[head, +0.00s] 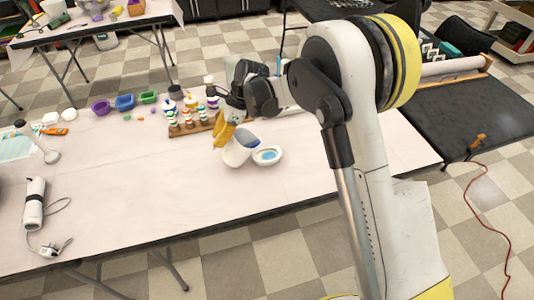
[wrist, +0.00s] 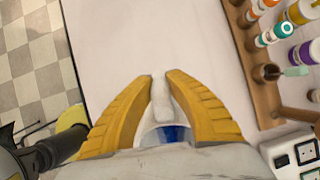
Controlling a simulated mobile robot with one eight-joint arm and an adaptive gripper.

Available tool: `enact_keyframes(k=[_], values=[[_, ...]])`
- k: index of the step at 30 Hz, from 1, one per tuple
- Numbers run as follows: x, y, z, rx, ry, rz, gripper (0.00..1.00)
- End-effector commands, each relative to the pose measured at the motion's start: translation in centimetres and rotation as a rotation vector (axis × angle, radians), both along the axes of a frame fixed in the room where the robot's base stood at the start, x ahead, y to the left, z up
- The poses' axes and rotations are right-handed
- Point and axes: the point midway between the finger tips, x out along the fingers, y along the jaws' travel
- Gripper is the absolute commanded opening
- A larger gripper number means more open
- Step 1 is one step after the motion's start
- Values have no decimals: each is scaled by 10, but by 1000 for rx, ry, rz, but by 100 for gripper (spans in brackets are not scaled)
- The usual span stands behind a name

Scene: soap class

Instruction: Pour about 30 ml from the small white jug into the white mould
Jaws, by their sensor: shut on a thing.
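The small white jug (head: 236,155) is in the middle of the table in the head view, tilted with its mouth toward the right. My gripper (head: 224,133) is shut on its handle, with the yellow fingers at its upper left. In the wrist view my gripper (wrist: 161,78) has its fingers on either side of the white handle (wrist: 160,98). Blue shows just below the handle, and most of the jug is hidden there. The white mould (head: 279,158) is right beside the jug, with blue liquid inside. I cannot tell whether a stream is falling.
A wooden rack (head: 190,128) of small bottles stands behind the jug. Purple (head: 101,107), blue (head: 125,102) and green (head: 148,97) containers are farther left. A white corded hand tool (head: 35,203) lies at the left. The table's front middle is clear.

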Motion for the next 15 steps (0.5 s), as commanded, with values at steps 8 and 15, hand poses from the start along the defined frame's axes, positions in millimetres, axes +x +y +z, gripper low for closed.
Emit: enact_keyframes(k=[8,15], values=[[-7,36,-26,-260,-43,8,0],[-9,51,-47,-431,-68,6,0]])
